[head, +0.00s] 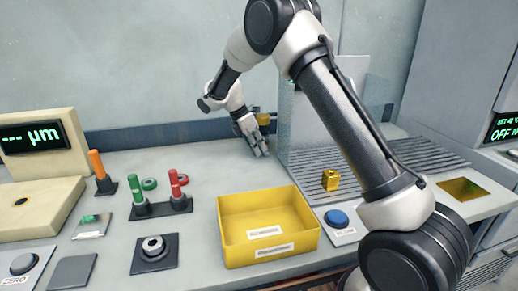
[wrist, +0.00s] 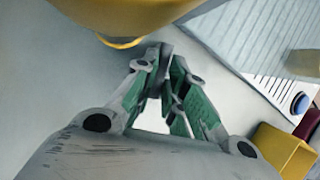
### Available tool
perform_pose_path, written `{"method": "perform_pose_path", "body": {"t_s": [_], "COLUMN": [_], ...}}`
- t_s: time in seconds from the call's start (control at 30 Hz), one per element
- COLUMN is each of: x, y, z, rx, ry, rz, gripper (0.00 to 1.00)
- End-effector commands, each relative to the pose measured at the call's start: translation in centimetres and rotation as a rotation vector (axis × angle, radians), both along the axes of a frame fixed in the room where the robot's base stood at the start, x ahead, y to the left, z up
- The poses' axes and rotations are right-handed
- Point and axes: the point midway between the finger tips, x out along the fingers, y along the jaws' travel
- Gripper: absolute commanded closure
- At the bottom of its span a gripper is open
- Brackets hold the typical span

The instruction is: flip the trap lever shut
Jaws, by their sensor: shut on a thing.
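A yellow fitting (head: 264,118), which I take to be the trap, is at the back wall behind my gripper. In the wrist view its large yellow body (wrist: 125,14) fills the top edge, with a rounded yellow rim below. My gripper (head: 262,150) points down beside it, close to the bench. In the wrist view my gripper (wrist: 160,52) has its green-padded fingers brought together just below the yellow body. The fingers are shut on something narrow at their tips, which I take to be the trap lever. The lever is mostly hidden by the fingers, so its angle cannot be told.
A clear panel and ribbed drain rack (head: 430,153) stand right of my gripper. A yellow bin (head: 233,249) is in front, with a blue button (head: 337,218) beside it. Red and green levers (head: 175,184) are at left. The bench between is clear.

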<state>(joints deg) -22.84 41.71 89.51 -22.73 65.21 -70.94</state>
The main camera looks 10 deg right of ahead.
Motion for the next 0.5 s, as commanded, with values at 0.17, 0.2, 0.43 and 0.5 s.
{"method": "perform_pose_path", "body": {"t_s": [0.17, 0.2, 0.43, 0.5], "x": [0.52, 0.61, 0.89, 0.93], "y": [0.04, 0.02, -0.04, -0.06], "z": [0.00, 0.04, 0.03, 0.06], "rx": [0.000, 0.000, 0.000, 0.000], "ry": [-0.001, -0.003, -0.002, -0.003], "rz": [-0.118, -0.140, -0.228, -0.244], "gripper": [1.00, 1.00, 1.00, 1.00]}}
